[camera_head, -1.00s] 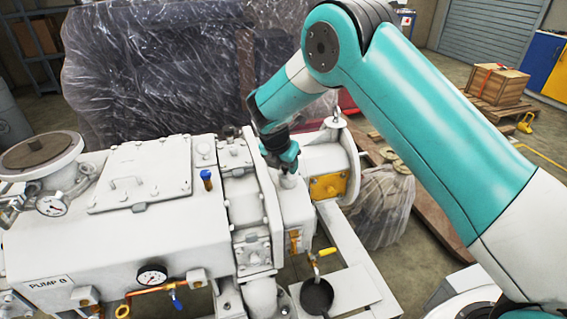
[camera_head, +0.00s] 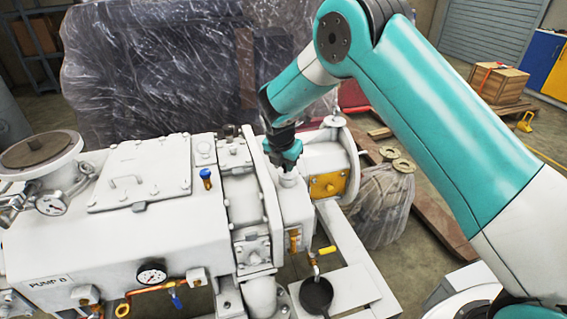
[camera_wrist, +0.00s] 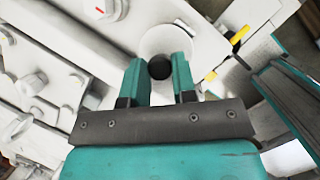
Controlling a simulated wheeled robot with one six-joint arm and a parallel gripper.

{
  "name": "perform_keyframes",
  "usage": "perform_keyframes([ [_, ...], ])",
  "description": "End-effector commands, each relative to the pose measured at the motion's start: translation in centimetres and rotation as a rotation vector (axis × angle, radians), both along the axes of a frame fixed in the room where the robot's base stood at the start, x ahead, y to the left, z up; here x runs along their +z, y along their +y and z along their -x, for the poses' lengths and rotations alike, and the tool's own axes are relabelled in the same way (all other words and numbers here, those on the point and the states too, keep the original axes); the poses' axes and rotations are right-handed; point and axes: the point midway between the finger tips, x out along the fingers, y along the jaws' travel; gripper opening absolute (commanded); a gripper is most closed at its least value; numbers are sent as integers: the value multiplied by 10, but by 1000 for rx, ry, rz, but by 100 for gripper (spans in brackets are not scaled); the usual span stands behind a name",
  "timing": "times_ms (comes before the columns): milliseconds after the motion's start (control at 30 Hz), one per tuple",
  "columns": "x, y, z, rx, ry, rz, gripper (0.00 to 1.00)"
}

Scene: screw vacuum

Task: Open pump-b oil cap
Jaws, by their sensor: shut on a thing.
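Pump B is the large white machine (camera_head: 110,240) with "PUMP B" on its left front. My gripper (camera_head: 287,166) is over a short white neck (camera_head: 288,182) on the box at the pump's right end. In the wrist view, my gripper's two teal fingers (camera_wrist: 160,72) stand on either side of a small dark round piece (camera_wrist: 160,68), which I take to be the oil cap. The fingers are shut on it. A white round surface (camera_wrist: 165,40) shows just beyond it. In the head view the cap is hidden by the gripper, and I cannot tell whether it is still seated.
A blue-topped fitting (camera_head: 206,176) and a pressure gauge (camera_head: 151,274) are on the pump. A yellow-handled valve (camera_head: 325,251) sits above a dark pan (camera_head: 316,295). A plastic-wrapped bulk (camera_head: 190,70) stands close behind the pump.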

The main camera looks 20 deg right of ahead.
Motion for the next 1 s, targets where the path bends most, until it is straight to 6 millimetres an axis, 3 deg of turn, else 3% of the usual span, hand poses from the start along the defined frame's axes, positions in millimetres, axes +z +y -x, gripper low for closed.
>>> perform_keyframes([
  [400, 9, -23, 0, -6, -3, -347, 2],
  [1000, 6, -59, 0, -6, -2, -915, 2],
])
